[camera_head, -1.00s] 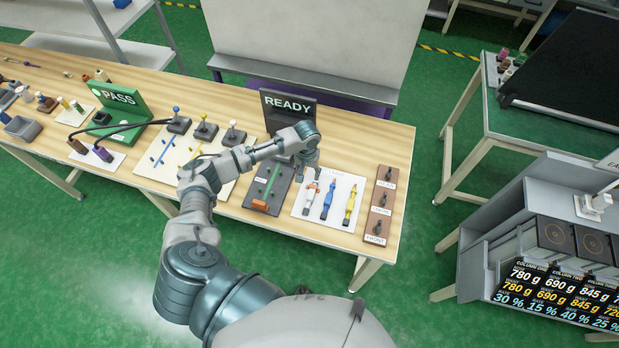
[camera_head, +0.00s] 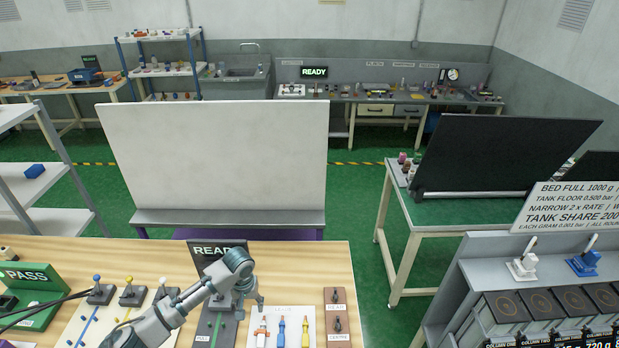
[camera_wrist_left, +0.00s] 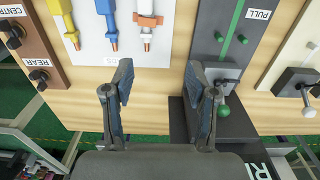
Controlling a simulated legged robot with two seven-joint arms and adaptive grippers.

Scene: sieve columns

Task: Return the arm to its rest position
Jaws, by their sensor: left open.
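My left arm reaches over the wooden bench from the lower left of the head view. Its gripper (camera_head: 250,303) is above the bench, in front of the dark READY sign (camera_head: 212,249), beside the white board with the orange, blue and yellow tools (camera_head: 283,340). In the left wrist view my left gripper (camera_wrist_left: 158,88) has its two fingers spread apart, with only bare wood between them. A dark PULL board (camera_wrist_left: 222,15) with a green slot and a green knob (camera_wrist_left: 224,111) lies to the right of the fingers there. My right gripper is not in view.
A green PASS stand (camera_head: 27,277) and several knobbed levers (camera_head: 130,292) stand to the left on the bench. A brown board with dark knobs (camera_head: 337,312) is at its right. A large white panel (camera_head: 215,155) stands behind the bench. Green floor (camera_head: 350,210) is open to the right.

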